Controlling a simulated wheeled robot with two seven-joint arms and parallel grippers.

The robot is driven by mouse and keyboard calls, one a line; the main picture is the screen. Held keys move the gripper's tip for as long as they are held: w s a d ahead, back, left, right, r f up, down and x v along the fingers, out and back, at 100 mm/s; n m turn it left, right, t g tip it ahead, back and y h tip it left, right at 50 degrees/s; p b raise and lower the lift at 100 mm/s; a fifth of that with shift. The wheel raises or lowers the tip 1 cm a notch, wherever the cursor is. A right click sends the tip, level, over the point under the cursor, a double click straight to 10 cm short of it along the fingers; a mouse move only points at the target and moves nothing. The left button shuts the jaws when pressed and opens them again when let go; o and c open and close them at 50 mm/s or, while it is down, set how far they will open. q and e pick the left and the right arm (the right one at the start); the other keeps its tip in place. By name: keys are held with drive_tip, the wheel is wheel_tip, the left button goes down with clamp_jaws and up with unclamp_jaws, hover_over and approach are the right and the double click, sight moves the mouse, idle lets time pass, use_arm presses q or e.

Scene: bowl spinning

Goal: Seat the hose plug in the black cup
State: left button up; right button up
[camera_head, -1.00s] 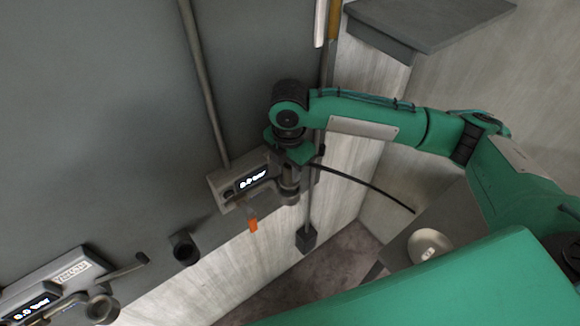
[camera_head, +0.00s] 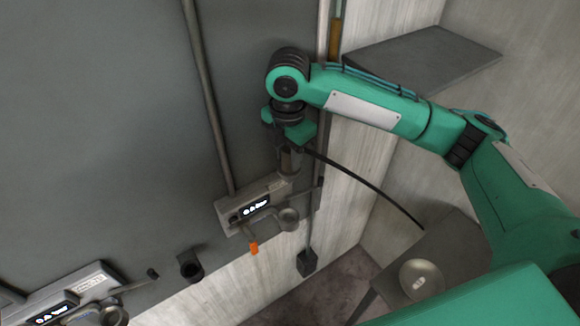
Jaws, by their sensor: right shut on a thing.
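My right gripper (camera_head: 290,150) is shut on the hose plug (camera_head: 290,164), a dark grey cylinder that points down; the gripper partly hides it. A thin black hose (camera_head: 365,182) runs from beside the gripper down to the right. The plug is above a grey ring-shaped holder (camera_head: 289,219) on the wall unit, and no contact between them shows. The black cup (camera_head: 190,267) is a short dark cylinder on the lower edge of the grey panel, below and to the left of the gripper, well apart from the plug. My left gripper is not in view.
The wall unit (camera_head: 236,212) has a lit display and an orange-tipped lever (camera_head: 253,248). A similar unit (camera_head: 95,282) is at lower left. A vertical pipe (camera_head: 207,95) runs down the panel. A round metal bowl (camera_head: 421,280) sits on a grey surface at right.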

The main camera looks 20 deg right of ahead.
drive_tip(key=shift+w+r, duration=0.15)
drive_tip(key=shift+r, duration=2.4)
drive_tip(key=shift+f, duration=0.1)
